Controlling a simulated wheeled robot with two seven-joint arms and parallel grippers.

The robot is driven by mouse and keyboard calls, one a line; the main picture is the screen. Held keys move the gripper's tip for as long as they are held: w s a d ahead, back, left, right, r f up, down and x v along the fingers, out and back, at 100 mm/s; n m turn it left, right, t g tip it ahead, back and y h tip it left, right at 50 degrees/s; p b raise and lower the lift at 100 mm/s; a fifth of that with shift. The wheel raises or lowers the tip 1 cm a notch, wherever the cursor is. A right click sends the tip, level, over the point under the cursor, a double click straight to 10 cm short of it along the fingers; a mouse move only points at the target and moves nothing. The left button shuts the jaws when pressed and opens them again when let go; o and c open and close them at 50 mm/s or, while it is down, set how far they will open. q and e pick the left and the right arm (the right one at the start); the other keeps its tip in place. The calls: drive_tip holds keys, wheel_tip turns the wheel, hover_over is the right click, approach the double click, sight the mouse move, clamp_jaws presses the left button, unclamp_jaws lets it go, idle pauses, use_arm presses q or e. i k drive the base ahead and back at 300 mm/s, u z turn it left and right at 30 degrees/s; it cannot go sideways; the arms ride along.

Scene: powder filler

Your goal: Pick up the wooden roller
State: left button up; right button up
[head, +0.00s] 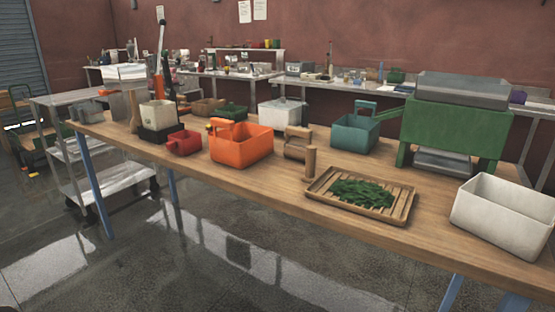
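A wooden roller-like piece (296,148) lies on the wooden workbench (262,190), between the orange bin and the teal bin. It looks like a short, thick wooden cylinder with a frame or handle above it; details are too small to tell. Just in front and to its right stands a slim upright wooden cylinder (310,162), at the back left corner of the slatted tray. I cannot tell for sure which of the two is the roller. Neither of my grippers shows in the head view.
An orange bin (241,149) stands left of the wooden pieces, a teal bin (354,134) behind right. A slatted wooden tray (322,190) holds green leaves (362,192). A green machine (455,130) and white bin (500,220) stand at right. The bench's front strip is clear.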

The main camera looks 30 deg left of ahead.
sight(294, 154)
drive_tip(key=u, duration=2.15)
drive_tip(key=i, duration=0.1)
drive_tip(key=z, duration=0.95)
